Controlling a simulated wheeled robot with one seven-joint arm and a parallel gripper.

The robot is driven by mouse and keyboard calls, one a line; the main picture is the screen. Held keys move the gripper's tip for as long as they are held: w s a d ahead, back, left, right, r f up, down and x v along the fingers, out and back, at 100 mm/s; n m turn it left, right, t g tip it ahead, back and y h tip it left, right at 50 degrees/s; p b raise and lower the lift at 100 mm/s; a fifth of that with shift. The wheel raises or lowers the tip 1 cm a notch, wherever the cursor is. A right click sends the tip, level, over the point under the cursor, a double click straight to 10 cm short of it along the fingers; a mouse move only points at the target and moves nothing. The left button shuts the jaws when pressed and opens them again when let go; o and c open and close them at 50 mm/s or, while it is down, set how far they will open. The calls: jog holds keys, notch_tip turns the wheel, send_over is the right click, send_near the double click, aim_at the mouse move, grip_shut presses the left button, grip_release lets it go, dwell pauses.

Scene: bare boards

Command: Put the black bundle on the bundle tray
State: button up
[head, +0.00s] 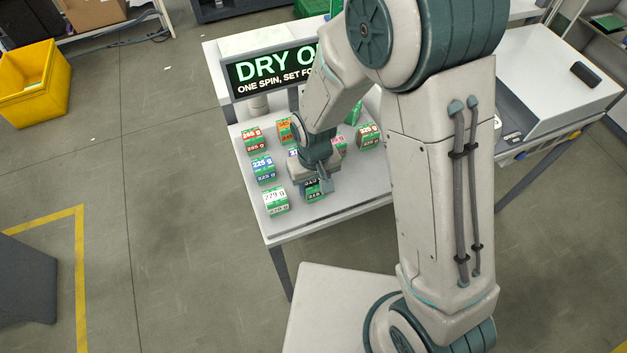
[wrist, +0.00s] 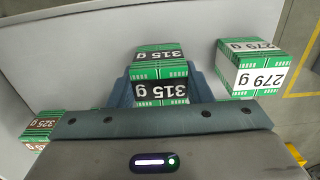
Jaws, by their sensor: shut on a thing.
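The black bundle is a green-and-white block with a black "315 g" label; it shows in the wrist view (wrist: 160,91) between the fingers and in the head view (head: 314,193) at the table's front part. My gripper (head: 317,180) points down over it and is shut on it; its blue-grey fingers also show in the wrist view (wrist: 160,80). The bundle appears at table level; I cannot tell whether it still touches the top. I cannot make out a bundle tray; my arm hides part of the table.
A white "279 g" bundle (head: 276,201) stands close to the left. Blue (head: 264,170), red (head: 253,140), orange (head: 285,131) and brown-labelled (head: 369,136) bundles stand farther back. A "DRY" sign (head: 272,72) stands behind. Bare tabletop (head: 350,193) lies right of the gripper.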

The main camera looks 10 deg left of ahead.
aim_at(314, 182)
jog(key=shift+f, duration=0.2)
jog(key=shift+f, duration=0.15)
jog(key=o, duration=1.2)
jog(key=shift+c, duration=0.2)
notch_tip(314, 182, up, 12)
jog(key=shift+r+b, duration=0.25)
jog(key=shift+b, duration=0.1)
jog(key=s+d+r+m+t, duration=0.1)
jog(key=s+d+r+m, duration=0.1)
jog(key=d, duration=0.5)
jog(key=s+d+r+m+t, duration=0.1)
jog(key=s+d+r+m, duration=0.1)
jog(key=d+r, duration=0.3)
jog(key=s+d+r+m+t, duration=0.1)
jog(key=s+d+r+m, duration=0.1)
jog(key=d, duration=0.8)
jog(key=shift+s+d+r, duration=0.3)
jog(key=shift+s+r, duration=0.55)
jog(key=shift+r, duration=0.3)
